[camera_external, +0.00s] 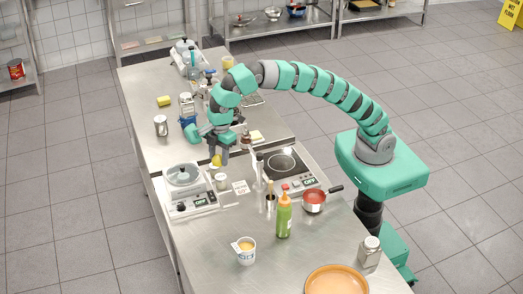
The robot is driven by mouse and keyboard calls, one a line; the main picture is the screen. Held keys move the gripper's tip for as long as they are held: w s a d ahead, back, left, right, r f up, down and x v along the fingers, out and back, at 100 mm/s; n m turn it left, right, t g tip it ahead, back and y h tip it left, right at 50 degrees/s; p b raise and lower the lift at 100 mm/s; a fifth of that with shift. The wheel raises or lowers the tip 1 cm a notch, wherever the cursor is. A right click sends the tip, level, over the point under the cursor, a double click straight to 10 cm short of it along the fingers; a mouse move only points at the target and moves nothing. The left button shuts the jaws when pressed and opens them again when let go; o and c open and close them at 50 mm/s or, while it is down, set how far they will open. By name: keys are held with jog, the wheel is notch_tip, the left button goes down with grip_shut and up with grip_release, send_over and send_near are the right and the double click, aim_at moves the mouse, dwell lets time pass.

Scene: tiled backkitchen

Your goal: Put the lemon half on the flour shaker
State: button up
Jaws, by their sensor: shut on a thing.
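My gripper (219,152) points down over the counter and is shut on a small yellow piece, the lemon half (216,161). The lemon half is at the fingertips, partly hidden by them. I cannot tell for sure which container is the flour shaker. A metal canister (160,126) stands upright on the far table, left of my gripper. A shaker with a grey lid (370,252) stands at the near right. A small pale jar (221,181) stands just below my gripper in the picture.
A hob (285,168), a red saucepan (314,201), a green bottle (283,216), a cup (245,251) and an orange pan (337,281) stand nearer. A yellow sponge (164,101) lies on the far table. The front-left counter is clear.

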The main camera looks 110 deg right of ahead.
jog(key=s+d+r+m+p, duration=0.15)
jog(key=s+d+m, duration=0.35)
jog(key=d, duration=0.8)
jog(key=s+d+r+m+h, duration=0.15)
jog(key=s+d+m, duration=0.35)
jog(key=d, duration=0.7)
jog(key=s+d+r+m+p, duration=0.15)
jog(key=s+d+m, duration=0.35)
jog(key=d, duration=0.8)
jog(key=p, duration=1.2)
send_over(186, 95)
jog(key=s+a, duration=0.1)
jog(key=shift+s+a+f, duration=0.1)
jog(key=shift+s+f, duration=0.1)
jog(key=shift+f, duration=0.1)
jog(key=w+p, duration=0.1)
jog(key=p, duration=0.3)
jog(key=shift+d+p, duration=0.3)
jog(key=shift+w+d+f+p, duration=0.1)
jog(key=shift+w+f+p, duration=0.15)
jog(key=shift+p, duration=0.65)
jog(key=shift+f, duration=0.15)
